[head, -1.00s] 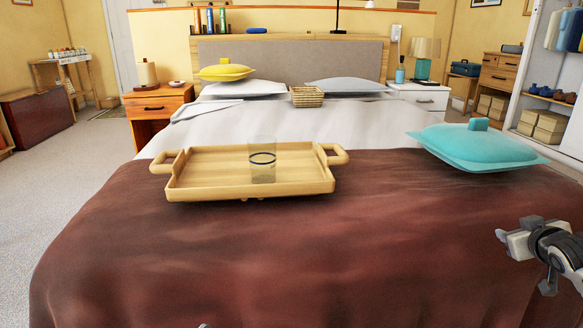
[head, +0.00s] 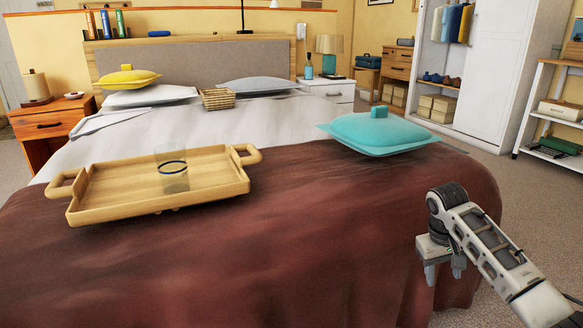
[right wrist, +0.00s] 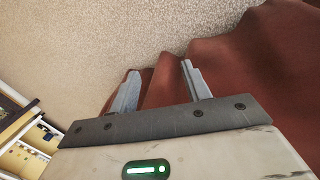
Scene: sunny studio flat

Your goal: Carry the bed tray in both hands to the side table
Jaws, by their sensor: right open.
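The wooden bed tray (head: 110,205) lies on the brown blanket at the left of the head view, with a loop handle at each end. A clear glass with a dark band (head: 172,170) stands upright on it. My right gripper (head: 442,276) is at the lower right of the head view, by the right edge of the bed and well apart from the tray. In the right wrist view its two fingers (right wrist: 160,88) are spread with nothing between them. The blanket and carpet show beyond them. My left gripper is not in view. I cannot identify the side table for certain.
A turquoise cushion (head: 377,131) lies on the bed right of the tray. A wicker basket (head: 217,99) sits near the pillows. Nightstands, one orange wood (head: 50,125) and one white (head: 330,93), flank the bed. A shelf unit (head: 545,100) stands at far right, with open carpet before it.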

